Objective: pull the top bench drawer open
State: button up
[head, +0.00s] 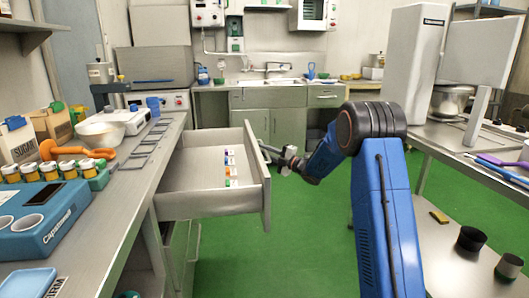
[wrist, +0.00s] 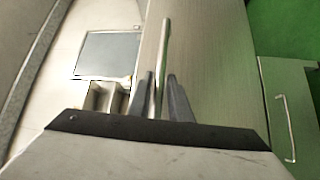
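The top bench drawer (head: 205,205) stands far out from the left bench, with a few small colour-capped items lying inside. Its front panel (head: 257,175) faces right, towards my arm. My gripper (head: 276,157) is at the outer side of this panel, near its far end. In the wrist view the drawer's bar handle (wrist: 165,45) runs between the two fingers of my gripper (wrist: 161,82). The fingers sit close on either side of the bar and look shut on it. The exact contact is small and hard to see.
The left bench (head: 125,185) carries a blue tray, jars and a scale. Another drawer or shelf space shows below the open drawer. The right bench (head: 470,150) holds a mixer-like machine. Green floor (head: 300,240) lies clear between the benches. Sink cabinets (head: 270,115) stand at the back.

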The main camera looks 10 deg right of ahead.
jog(key=v, duration=1.7)
jog(key=shift+d, duration=0.15)
jog(key=s+d+r+m+h, duration=0.1)
jog(key=s+r+m+h, duration=0.4)
jog(key=s+m+h, duration=0.25)
jog(key=s+d+r+m+h, duration=0.2)
jog(key=s+r+m+h, duration=0.3)
jog(key=s+m+h, duration=0.25)
jog(key=s+a+f+m+g, duration=0.3)
jog(key=s, duration=1)
jog(key=s+a+f+m+g+y, duration=0.1)
jog(key=s+a+f+m+g, duration=0.1)
jog(key=s, duration=1.1)
jog(key=s+a+f+m+g, duration=0.3)
jog(key=s+f+m+g, duration=0.1)
jog(key=s, duration=1)
jog(key=shift+a+f+m+g+y, duration=0.35)
jog(key=shift+f+m+g+y, duration=0.05)
jog(key=shift+f, duration=0.35)
